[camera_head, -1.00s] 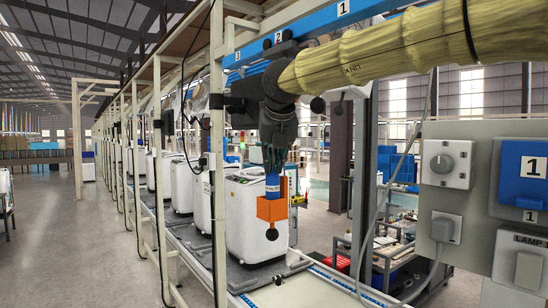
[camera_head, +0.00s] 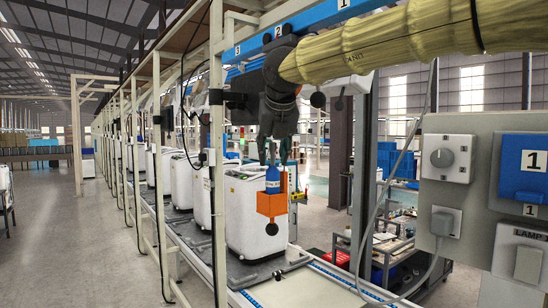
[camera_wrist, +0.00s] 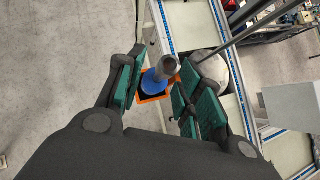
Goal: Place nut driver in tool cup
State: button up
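The nut driver (camera_head: 272,181) has a blue body and stands in the orange tool cup (camera_head: 271,206), its lower part hidden by the cup wall. In the wrist view the nut driver (camera_wrist: 153,84) shows its grey end toward the camera, and the orange rim of the cup (camera_wrist: 150,99) lies around it. My gripper (camera_head: 276,159) is just above the cup. In the wrist view its green finger pads (camera_wrist: 158,86) are spread apart, one on each side of the nut driver, with a gap visible.
A cream frame post (camera_head: 217,150) stands left of the cup. White machines (camera_head: 250,215) line the conveyor behind it. A grey control panel (camera_head: 480,190) with a knob and blue switch is at the right. A grey cable hangs in front.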

jog(key=b+v, duration=0.3)
jog(key=v, duration=0.8)
